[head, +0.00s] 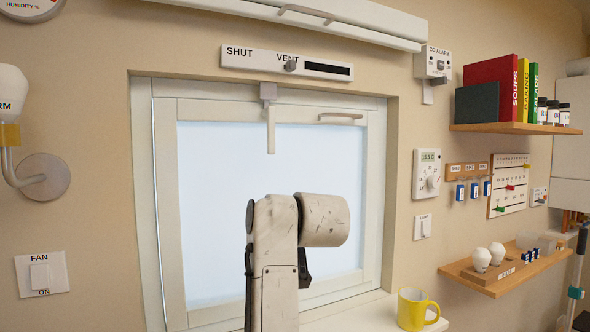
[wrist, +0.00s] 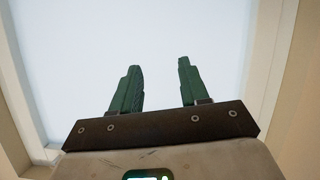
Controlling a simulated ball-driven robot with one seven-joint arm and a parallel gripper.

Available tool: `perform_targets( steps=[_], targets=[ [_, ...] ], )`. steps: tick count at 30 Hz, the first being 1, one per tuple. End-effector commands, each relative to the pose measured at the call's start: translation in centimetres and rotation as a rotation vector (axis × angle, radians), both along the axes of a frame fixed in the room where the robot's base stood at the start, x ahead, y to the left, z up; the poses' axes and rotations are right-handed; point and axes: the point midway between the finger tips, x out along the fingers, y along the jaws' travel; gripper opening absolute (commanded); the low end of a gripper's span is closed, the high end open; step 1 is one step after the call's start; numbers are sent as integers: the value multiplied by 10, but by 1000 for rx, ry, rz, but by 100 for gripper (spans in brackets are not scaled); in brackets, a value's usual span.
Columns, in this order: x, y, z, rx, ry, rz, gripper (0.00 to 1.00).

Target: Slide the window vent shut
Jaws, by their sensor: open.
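The window vent (head: 240,56) is a white strip on the wall above the window, marked SHUT at its left and VENT nearer the middle. Its grey knob (head: 290,66) sits at the VENT mark, and a dark slot (head: 327,70) shows open to the right of it. My gripper (wrist: 158,66) shows in the wrist view with its two green fingers apart and nothing between them. It points at the pale window pane. In the head view my arm rises in front of the window, below the vent, and hides the fingers. The vent is not in the wrist view.
The window (head: 222,180) has a handle at its top frame, and a grey latch (head: 269,112) hangs below the vent. A yellow mug (head: 411,309) stands on the sill at lower right. Shelves (head: 515,128) fill the right wall.

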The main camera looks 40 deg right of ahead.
Motion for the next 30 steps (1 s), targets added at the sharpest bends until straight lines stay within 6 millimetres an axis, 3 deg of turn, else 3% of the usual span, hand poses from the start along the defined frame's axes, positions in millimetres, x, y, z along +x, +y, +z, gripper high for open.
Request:
perform_targets(
  steps=[1,3,8,12,15,18,21,26,30],
  targets=[
    [3,-4,36,5,-44,-5,45],
    [5,-11,77,7,-90,-12,45],
    [-3,-25,170,18,-191,-19,45],
    [-21,-36,247,31,-277,-14,45],
    [-37,-42,295,38,-331,-7,45],
    [-52,-47,331,43,-373,-1,45],
    [-64,-50,355,46,-401,6,45],
    [-71,-53,372,47,-419,11,45],
    [-59,-56,374,48,-418,12,45]
  ],
)
